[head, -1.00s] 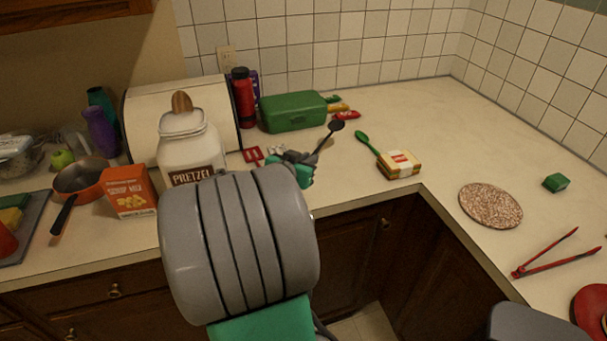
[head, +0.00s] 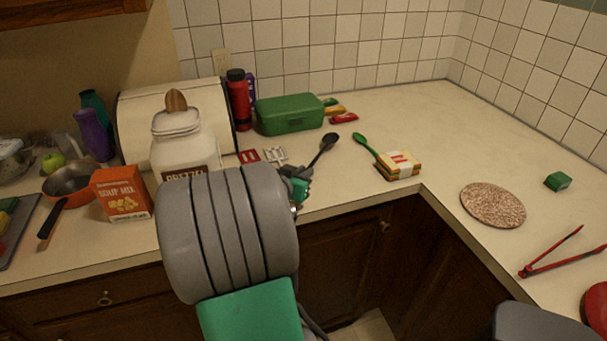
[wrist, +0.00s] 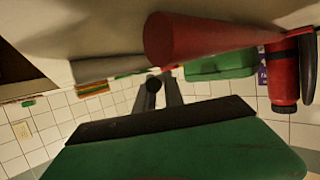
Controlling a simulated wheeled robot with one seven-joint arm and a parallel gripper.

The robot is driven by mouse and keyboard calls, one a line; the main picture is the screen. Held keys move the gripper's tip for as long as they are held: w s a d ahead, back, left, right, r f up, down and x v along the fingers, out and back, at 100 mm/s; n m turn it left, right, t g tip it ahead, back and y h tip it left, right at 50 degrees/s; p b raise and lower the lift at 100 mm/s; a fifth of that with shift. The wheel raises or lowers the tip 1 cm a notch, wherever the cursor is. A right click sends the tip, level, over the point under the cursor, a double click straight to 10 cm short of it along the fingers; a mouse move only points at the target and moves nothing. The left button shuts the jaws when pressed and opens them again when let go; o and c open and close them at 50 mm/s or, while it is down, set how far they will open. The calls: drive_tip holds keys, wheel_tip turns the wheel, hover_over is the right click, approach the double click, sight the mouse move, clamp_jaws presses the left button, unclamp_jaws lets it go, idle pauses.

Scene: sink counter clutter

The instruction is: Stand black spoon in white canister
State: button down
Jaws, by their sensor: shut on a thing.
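The white canister (head: 186,150) is a jar with a dark "PRETZEL" label on the counter at left. A brown rounded piece (head: 176,101) sticks up from its top; I cannot tell if it is a knob or a utensil. My gripper (head: 297,184) is to the right of the canister, near the counter's front edge, partly hidden by my wrist. It is shut on the black spoon (head: 330,139), which tilts up and right with its bowl uppermost. In the wrist view, a dark round part of the spoon (wrist: 153,84) shows between my fingers (wrist: 164,88).
An orange soup mix box (head: 123,194) and a pan (head: 70,184) stand left of the canister. Behind are a red bottle (head: 240,100) and a green box (head: 290,115). A green spoon (head: 365,145) and a sandwich (head: 399,166) lie to the right. The right counter has free room.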

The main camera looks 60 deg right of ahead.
drive_tip(key=shift+s+a+f, duration=0.1)
drive_tip(key=shift+f, duration=0.35)
drive_tip(key=c, duration=1.8)
unclamp_jaws()
drive_tip(key=shift+c, duration=0.2)
drive_tip(key=o, duration=0.4)
drive_tip(key=shift+a+f, duration=0.1)
drive_tip(key=shift+f, duration=0.25)
drive_tip(key=shift+r, duration=0.1)
drive_tip(key=shift+r+p, duration=0.35)
drive_tip(key=shift+p, duration=0.05)
drive_tip(key=shift+r+p, duration=0.6)
drive_tip(key=shift+p, duration=0.15)
drive_tip(key=b+v, duration=0.2)
drive_tip(key=v, duration=0.9)
drive_tip(key=shift+a, duration=0.1)
drive_tip(key=shift+a+r, duration=0.15)
drive_tip(key=shift+a, duration=0.05)
